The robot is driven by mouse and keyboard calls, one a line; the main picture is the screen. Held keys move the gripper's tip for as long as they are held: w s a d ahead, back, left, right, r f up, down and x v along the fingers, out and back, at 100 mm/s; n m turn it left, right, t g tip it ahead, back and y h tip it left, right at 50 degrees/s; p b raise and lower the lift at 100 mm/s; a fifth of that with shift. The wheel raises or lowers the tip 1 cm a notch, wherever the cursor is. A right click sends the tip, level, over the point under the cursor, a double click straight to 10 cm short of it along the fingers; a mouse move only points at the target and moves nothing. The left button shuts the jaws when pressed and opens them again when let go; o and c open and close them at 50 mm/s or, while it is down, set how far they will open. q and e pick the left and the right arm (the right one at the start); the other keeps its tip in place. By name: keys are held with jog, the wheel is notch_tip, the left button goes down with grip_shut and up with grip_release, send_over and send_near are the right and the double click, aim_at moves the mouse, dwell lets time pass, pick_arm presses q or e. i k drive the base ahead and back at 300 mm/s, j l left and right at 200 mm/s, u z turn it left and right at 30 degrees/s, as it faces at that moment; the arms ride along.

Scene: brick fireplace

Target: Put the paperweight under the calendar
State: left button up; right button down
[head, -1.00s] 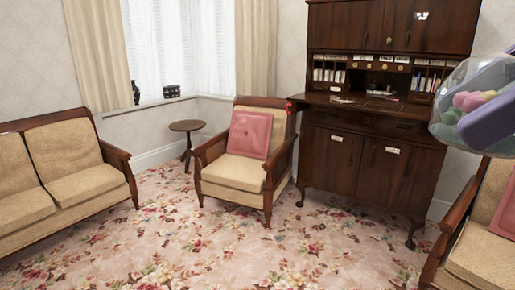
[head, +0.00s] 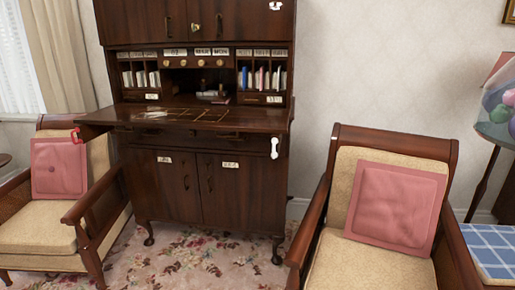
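A clear rounded object with coloured lumps inside (head: 499,104) is cut off by the right edge in the head view, in front of a lamp. It may be the paperweight; I cannot tell what holds it. A flat grid of pale lines (head: 205,115) lies on the open flap of the dark wooden desk (head: 130,117). It may be the calendar, but it is too small to be sure. Neither of my grippers shows clearly.
An armchair with a pink cushion (head: 396,207) stands right of the desk, another (head: 58,168) at the left. A blue checked surface (head: 490,250) is at the lower right. Flowered carpet (head: 188,262) lies in front.

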aim_at(178, 104)
jog(key=i+u, duration=0.35)
jog(key=i, duration=0.15)
jog(key=i+l+u, duration=0.65)
jog(key=i, duration=0.3)
jog(key=i+j+u, duration=0.15)
jog(key=i, duration=0.3)
jog(key=i+j+u, duration=0.1)
jog(key=i, duration=0.3)
jog(key=i+j+u, duration=0.15)
jog(key=i, duration=0.3)
jog(key=i+j+z, duration=0.25)
jog(key=i+z, duration=0.2)
jog(key=i+j+z, duration=0.85)
jog(key=k, duration=0.1)
